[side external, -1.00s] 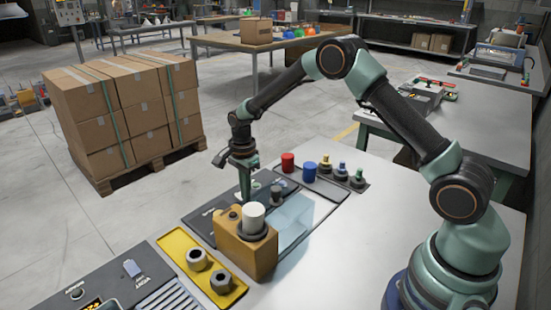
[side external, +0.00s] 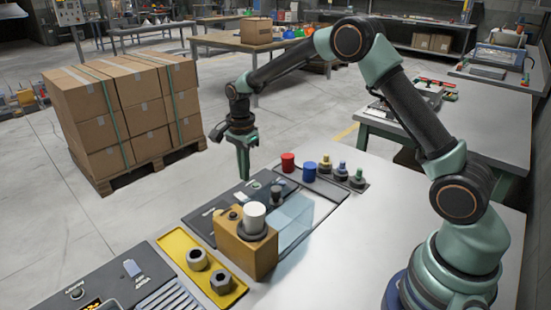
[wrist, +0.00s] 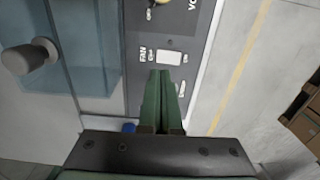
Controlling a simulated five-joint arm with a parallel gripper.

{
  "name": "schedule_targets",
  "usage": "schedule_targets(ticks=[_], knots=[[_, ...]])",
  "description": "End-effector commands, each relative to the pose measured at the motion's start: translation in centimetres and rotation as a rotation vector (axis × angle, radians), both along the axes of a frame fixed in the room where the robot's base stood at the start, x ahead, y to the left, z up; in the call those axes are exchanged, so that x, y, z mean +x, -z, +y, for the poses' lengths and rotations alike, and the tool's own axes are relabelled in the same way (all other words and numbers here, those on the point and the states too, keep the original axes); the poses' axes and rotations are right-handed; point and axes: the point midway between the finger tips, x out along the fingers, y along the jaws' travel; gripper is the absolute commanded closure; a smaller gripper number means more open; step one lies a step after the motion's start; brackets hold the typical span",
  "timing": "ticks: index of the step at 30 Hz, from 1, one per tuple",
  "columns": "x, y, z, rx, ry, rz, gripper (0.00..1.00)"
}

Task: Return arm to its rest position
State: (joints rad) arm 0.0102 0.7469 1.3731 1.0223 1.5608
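My gripper (side external: 244,178) hangs in the air above the dark panel (side external: 205,222), fingers pointing down, clear of everything on the bench. In the wrist view its green fingers (wrist: 162,75) lie together with nothing visible between them. Below them is the panel with a FAN label and a pale switch (wrist: 169,58). My arm is bent, with its elbow high and its forearm reaching left over the bench.
A tan block (side external: 247,256) holds a white cylinder (side external: 254,212) beside a clear bluish pane (side external: 292,222). Red (side external: 288,162) and blue (side external: 309,172) cylinders and small coloured knobs stand behind. A yellow tray (side external: 236,296) holds nuts. The white bench (side external: 345,250) near my base is bare.

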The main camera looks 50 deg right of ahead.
Motion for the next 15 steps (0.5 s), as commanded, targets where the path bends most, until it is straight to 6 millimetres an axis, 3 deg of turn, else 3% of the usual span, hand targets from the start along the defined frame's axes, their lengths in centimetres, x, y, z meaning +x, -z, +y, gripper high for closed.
schedule_targets(ticks=[11,15], knots=[[0.0,-0.4,0.0,0.0,-0.002,-0.002,1.0],[-0.4,-1.8,0.0,-0.001,-0.052,-0.021,1.0]])
